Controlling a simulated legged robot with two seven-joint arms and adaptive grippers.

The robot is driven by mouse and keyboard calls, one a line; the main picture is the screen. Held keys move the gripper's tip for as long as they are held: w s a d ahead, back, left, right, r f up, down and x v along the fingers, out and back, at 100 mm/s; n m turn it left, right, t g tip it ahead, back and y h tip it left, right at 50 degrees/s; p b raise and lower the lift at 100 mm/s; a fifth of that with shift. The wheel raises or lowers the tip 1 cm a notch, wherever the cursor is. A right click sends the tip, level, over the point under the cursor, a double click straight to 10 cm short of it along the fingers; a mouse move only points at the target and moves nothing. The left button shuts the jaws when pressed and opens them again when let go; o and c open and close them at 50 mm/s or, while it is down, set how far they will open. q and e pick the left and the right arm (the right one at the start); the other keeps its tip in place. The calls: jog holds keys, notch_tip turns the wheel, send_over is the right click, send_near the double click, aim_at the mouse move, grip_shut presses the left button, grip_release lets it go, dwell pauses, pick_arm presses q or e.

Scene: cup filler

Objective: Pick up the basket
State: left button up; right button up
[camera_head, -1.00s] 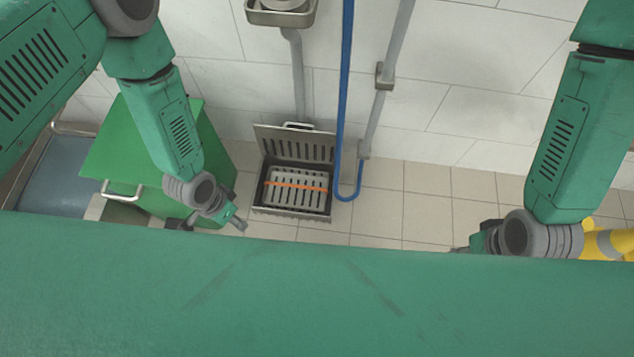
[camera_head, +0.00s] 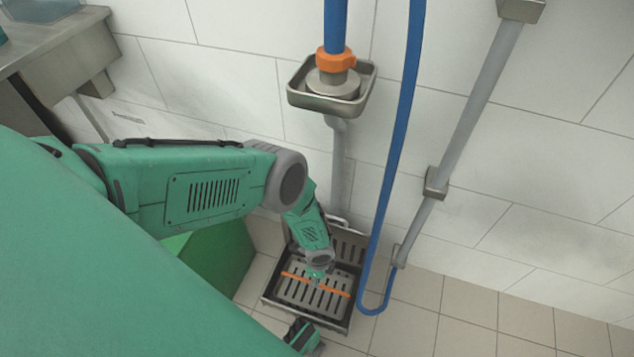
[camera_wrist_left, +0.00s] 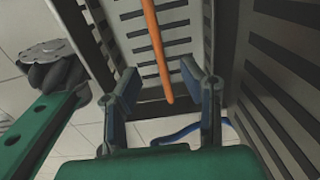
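The basket (camera_head: 296,292) is a grey slotted metal tray with a thin orange handle (camera_head: 336,290) across it. It sits in a dark metal box (camera_head: 352,311) on the floor, whose slotted lid (camera_head: 350,247) stands open. My left gripper (camera_head: 318,278) is over the handle. In the left wrist view, my left gripper (camera_wrist_left: 160,74) is open, with its two fingers apart and the orange handle (camera_wrist_left: 152,40) running between them; contact cannot be told. What seems to be my right gripper (camera_head: 304,336) shows partly at the bottom edge; its fingers are unclear.
A blue hose (camera_head: 394,150) hangs down just right of the box and loops near the floor. A steel drain cup (camera_head: 330,98) and grey pipes are on the tiled wall. A green cabinet (camera_head: 222,262) stands left of the box. The floor at right is clear.

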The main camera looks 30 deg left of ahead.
pick_arm(q)
jog(key=shift+f+b, duration=0.3)
jog(key=shift+f, duration=0.65)
jog(key=shift+a+f+b, duration=0.25)
jog(key=shift+f+b, duration=0.25)
jog(key=shift+f, duration=0.3)
jog(key=f+b, duration=0.2)
jog(key=f, duration=0.1)
jog(key=f+b, duration=0.1)
jog(key=shift+s+a+f, duration=0.15)
jog(key=shift+a+f, duration=0.05)
jog(key=shift+a, duration=0.1)
pick_arm(e)
notch_tip(320, 180, down, 5)
jog(key=shift+a+f, duration=0.1)
jog(key=shift+a, duration=0.05)
pick_arm(q)
grip_shut()
